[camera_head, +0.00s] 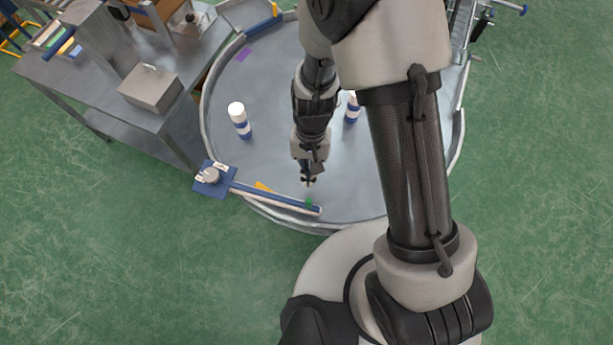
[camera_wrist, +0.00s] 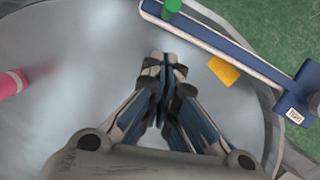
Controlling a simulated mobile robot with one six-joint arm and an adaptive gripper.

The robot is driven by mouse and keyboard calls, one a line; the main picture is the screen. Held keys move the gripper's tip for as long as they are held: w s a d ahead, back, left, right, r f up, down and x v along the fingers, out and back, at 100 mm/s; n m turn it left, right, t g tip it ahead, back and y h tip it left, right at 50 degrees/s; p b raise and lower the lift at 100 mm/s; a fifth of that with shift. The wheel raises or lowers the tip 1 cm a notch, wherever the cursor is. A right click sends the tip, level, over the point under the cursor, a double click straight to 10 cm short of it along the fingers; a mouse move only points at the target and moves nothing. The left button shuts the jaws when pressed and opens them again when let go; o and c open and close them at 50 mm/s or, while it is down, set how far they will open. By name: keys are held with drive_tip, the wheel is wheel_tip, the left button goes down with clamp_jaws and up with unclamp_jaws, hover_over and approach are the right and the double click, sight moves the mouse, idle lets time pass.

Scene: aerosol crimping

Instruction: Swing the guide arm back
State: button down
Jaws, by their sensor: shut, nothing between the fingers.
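The guide arm (camera_head: 275,197) is a blue bar with pale edges. It runs from a blue pivot block (camera_head: 212,178) at the round table's left front edge to the right along the front rim. A green knob (camera_head: 309,203) stands near its free end. In the wrist view the guide arm (camera_wrist: 225,45) crosses the top right, with the green knob (camera_wrist: 172,6) at the top edge. My gripper (camera_head: 308,184) is shut and empty over the table, just behind the knob and apart from it. Its closed fingers show in the wrist view (camera_wrist: 163,62).
The grey round table (camera_head: 275,125) carries a white and blue can (camera_head: 240,120) at left and another (camera_head: 352,108) behind my arm. A yellow tab (camera_head: 263,187) lies beside the guide arm. A metal bench (camera_head: 85,75) with a grey box (camera_head: 150,88) stands at left.

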drive_tip(key=v, duration=1)
drive_tip(key=shift+w, duration=0.3)
drive_tip(key=shift+a, duration=0.1)
